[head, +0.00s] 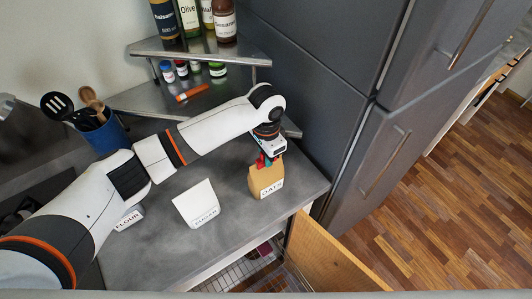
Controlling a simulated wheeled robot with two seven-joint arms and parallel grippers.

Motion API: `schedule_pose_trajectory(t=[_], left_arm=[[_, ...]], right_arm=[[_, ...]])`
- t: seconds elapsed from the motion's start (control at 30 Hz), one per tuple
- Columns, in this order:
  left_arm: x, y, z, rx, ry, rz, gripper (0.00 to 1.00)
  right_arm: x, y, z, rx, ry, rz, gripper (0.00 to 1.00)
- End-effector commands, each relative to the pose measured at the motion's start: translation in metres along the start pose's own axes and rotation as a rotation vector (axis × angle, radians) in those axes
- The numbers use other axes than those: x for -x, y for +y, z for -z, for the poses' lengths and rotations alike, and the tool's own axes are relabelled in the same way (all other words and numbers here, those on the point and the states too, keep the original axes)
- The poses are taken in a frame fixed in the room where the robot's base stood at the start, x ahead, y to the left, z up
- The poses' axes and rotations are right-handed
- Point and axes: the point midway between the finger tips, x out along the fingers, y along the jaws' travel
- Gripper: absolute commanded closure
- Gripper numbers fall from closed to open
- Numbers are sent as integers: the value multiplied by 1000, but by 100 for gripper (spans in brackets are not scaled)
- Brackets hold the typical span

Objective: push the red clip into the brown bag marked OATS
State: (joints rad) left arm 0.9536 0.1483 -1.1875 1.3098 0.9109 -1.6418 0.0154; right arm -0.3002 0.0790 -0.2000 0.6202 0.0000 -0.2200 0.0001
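The brown bag marked OATS (266,184) stands upright on the grey counter, near its right end, with its label facing the front. The red clip (263,161) is at the top edge of the bag, right under my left gripper (267,157). My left gripper points down from above the bag and appears shut on the clip. The clip overlaps the bag's top in this view, and I cannot tell how deep it sits. The fingertips are small and partly hidden. My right gripper is not in view.
A white SUGAR bag (196,203) stands left of the brown bag; a FLOUR bag (129,220) is partly behind my arm. A blue utensil pot (105,136), a metal shelf (150,47) with bottles and small jars are behind.

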Motion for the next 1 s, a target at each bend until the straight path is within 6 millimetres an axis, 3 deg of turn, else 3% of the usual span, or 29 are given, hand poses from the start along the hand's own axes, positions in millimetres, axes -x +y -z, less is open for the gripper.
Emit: schedule_pose_trajectory(t=[0.03, 0.1, 0.47, 0.57, 1.0], left_arm=[[0, 0, 0, 0, 0, 0, 71], [0, 0, 0, 0, 0, 0, 60], [5, 0, 0, 0, -2, 0, 60], [17, 0, -1, -1, -4, 0, 60], [103, 0, -1, -1, -3, -1, 60]], right_arm=[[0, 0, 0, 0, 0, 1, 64], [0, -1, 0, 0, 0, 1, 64], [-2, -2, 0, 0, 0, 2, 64], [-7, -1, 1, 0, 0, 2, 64], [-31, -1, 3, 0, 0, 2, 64]])
